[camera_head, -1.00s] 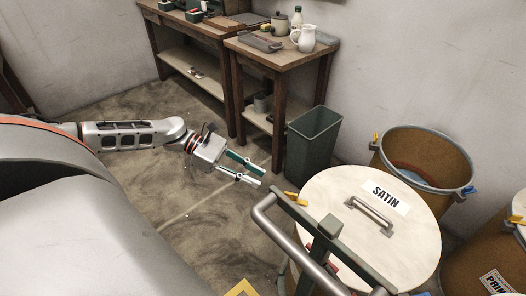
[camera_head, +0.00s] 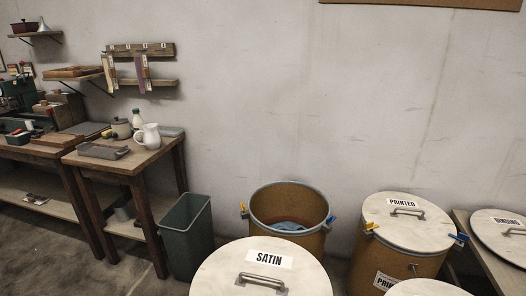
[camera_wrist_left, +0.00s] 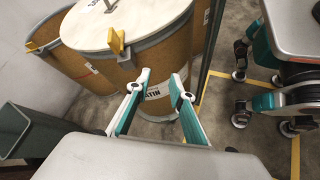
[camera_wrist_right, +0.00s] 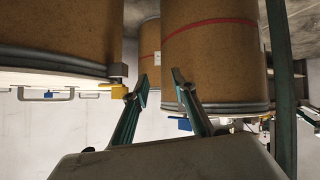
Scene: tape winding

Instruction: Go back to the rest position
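My left gripper (camera_wrist_left: 161,92) shows in the left wrist view with its two fingers apart and nothing between them. A drum with a pale lid and a partly hidden label (camera_wrist_left: 165,88) stands beyond it. My right gripper (camera_wrist_right: 161,88) shows in the right wrist view, also with its fingers apart and empty, with brown drums (camera_wrist_right: 212,55) beyond the fingertips. That view appears upside down. Neither gripper shows in the head view now. I cannot tell how far either gripper is from the drums.
In the head view, the SATIN drum lid (camera_head: 225,272), an open drum (camera_head: 262,222) and the PRINTED drum (camera_head: 385,258) crowd the front. A green bin (camera_head: 187,238) stands beside a wooden table (camera_head: 165,160). Open floor (camera_head: 80,262) shows at lower left.

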